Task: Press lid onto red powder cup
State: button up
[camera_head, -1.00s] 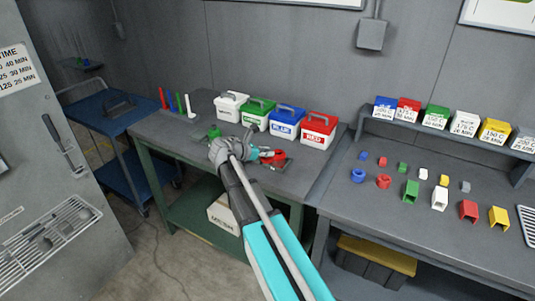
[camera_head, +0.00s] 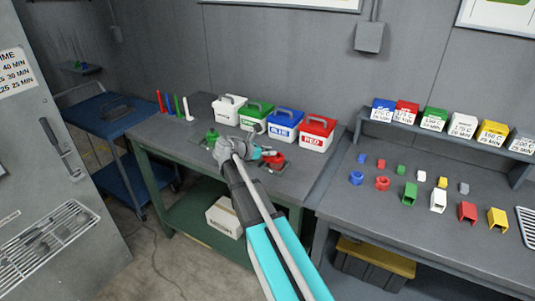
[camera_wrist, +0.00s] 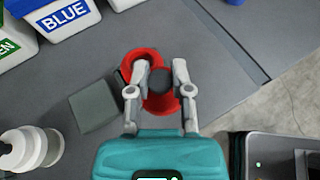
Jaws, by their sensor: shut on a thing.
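My gripper (camera_wrist: 160,75) points down at the dark worktable, its fingers on either side of a red round piece (camera_wrist: 160,104) with a dark grey round middle. I take this piece to be the lid, shut between the fingers. A second red rim (camera_wrist: 138,58) shows just beyond it, overlapping it in the wrist view; I take this to be the red powder cup. Whether the two touch, and how the lid is seated, I cannot tell. In the head view the red parts (camera_head: 273,160) show beside my gripper, partly hidden by it.
A red-lidded box (camera_head: 316,133) and a blue-lidded box (camera_head: 285,123) stand behind, with green and white ones to their left. A green cup (camera_head: 212,135) is left of my gripper.

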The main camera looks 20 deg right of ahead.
jog(key=shift+w+d+f+b, duration=0.2)
jog(key=shift+w+d+f, duration=0.05)
jog(key=shift+w+d, duration=0.85)
jog(key=shift+w+d+f+b, duration=0.2)
jog(key=shift+w+d, duration=0.65)
jog(key=shift+d, duration=0.45)
jog(key=shift+s+f+b, duration=0.1)
jog(key=shift+f+b, duration=0.65)
jog(key=shift+b, duration=0.05)
jog(key=shift+f, duration=0.15)
jog(key=o, duration=0.8)
jog(key=shift+o, duration=0.2)
jog(key=shift+r, duration=0.2)
jog(key=shift+r+p, duration=2.1)
jog(key=shift+p, duration=0.05)
